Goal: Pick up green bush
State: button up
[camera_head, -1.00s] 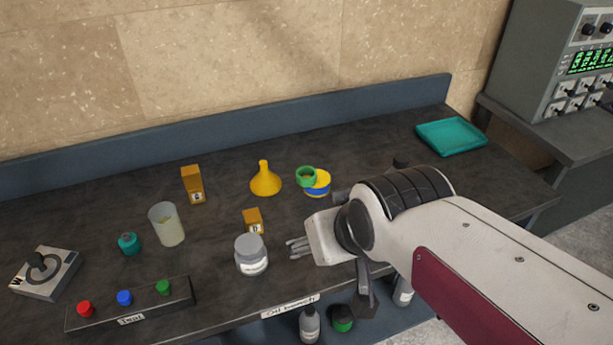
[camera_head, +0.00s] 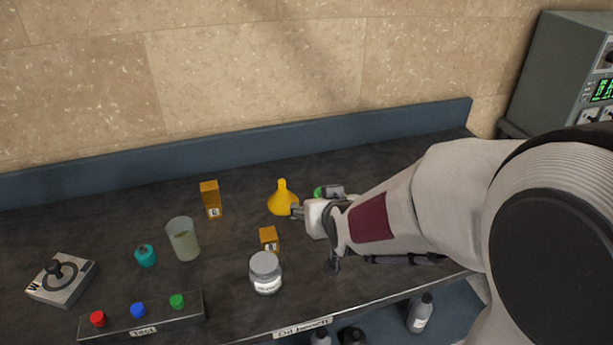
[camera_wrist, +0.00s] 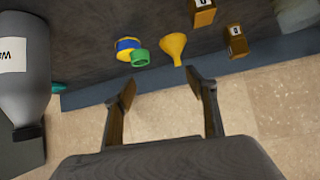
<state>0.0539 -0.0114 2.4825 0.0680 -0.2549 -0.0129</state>
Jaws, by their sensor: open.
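The green bush (camera_wrist: 140,58) is a short ring, seen in the wrist view beside a blue and yellow round piece (camera_wrist: 127,46); I cannot tell whether it rests partly on it. In the head view only a sliver of the green bush (camera_head: 319,192) shows behind my arm, and the blue and yellow piece is hidden. My gripper (camera_wrist: 163,88) is open and empty, its fingers apart in the wrist view, with the bush beyond them, nearer the left finger. In the head view my gripper (camera_head: 298,211) is beside the yellow funnel (camera_head: 282,200).
The funnel stands close to the bush. Two orange boxes (camera_head: 210,199) (camera_head: 268,239), a beaker (camera_head: 184,240), a grey-lidded jar (camera_head: 265,274) and a teal piece (camera_head: 145,256) stand leftward on the bench. A grey bottle (camera_wrist: 27,72) fills the wrist view's left edge.

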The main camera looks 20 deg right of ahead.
jog(key=w+d+f+t, duration=0.1)
jog(key=w+f, duration=0.1)
jog(key=w+d+f+h, duration=0.1)
jog(key=w+f, duration=0.1)
jog(key=w+d+f+t, duration=0.1)
jog(key=w+d+f, duration=0.1)
jog(key=w+f, duration=0.1)
jog(key=shift+m+t+h, duration=0.3)
jog(key=shift+m, duration=0.1)
jog(key=shift+w+d+f+t, duration=0.3)
jog(key=shift+w+d+f, duration=0.05)
jog(key=shift+f, duration=0.2)
jog(key=shift+x, duration=1.3)
jog(key=shift+d, duration=0.1)
jog(key=shift+d+x, duration=0.2)
jog(key=shift+x, duration=0.8)
jog(key=shift+d+x, duration=0.15)
jog(key=shift+x, duration=0.85)
jog(key=shift+w+d+f, duration=0.1)
jog(key=shift+w+f, duration=0.2)
jog(key=shift+w, duration=0.15)
jog(key=c, duration=1.2)
